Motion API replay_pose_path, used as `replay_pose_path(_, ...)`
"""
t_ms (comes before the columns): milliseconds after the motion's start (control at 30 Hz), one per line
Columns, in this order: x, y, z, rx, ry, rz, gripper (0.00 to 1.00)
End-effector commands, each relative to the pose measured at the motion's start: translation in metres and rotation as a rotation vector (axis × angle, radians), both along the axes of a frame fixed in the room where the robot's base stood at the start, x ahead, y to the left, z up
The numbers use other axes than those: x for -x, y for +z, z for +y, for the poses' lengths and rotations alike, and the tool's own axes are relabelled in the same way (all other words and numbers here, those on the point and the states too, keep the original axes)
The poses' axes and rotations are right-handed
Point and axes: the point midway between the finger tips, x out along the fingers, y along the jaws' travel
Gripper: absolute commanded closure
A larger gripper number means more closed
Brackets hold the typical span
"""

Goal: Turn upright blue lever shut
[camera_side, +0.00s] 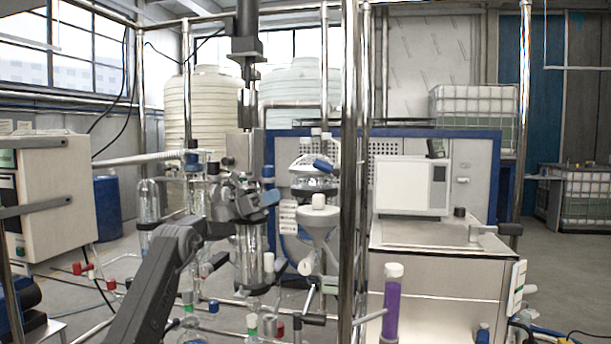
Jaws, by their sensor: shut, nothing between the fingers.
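Several small blue parts show among the glassware, and I cannot tell for sure which is the task's lever. A short upright blue piece (268,171) stands just above the end of my arm. A tilted blue handle (322,165) sits at the top of the glass vessel (312,183) to the right. My gripper (262,203) is shut and empty, in front of the glassware at the middle left. Its fingertips are small and hard to make out against the metal and glass behind. I cannot tell whether it touches the blue piece.
A thick steel post (349,120) stands right of the glassware. A white funnel-shaped vessel (318,222) hangs beside it. A purple-filled tube with a white cap (391,305) stands at front right.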

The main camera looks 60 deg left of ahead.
Motion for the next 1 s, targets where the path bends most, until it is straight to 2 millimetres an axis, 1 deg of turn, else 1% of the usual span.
replay_pose_path(33, -0.007, 0.004, -0.007, -0.002, -0.005, -0.001, 1.00)
replay_pose_path(400, -0.065, 0.032, -0.050, 0.000, -0.004, 0.002, 1.00)
replay_pose_path(533, -0.071, 0.049, -0.050, -0.001, 0.000, 0.000, 1.00)
replay_pose_path(700, -0.076, 0.061, -0.051, 0.000, 0.001, 0.001, 1.00)
replay_pose_path(1000, -0.079, 0.067, -0.052, 0.003, 0.002, 0.003, 1.00)
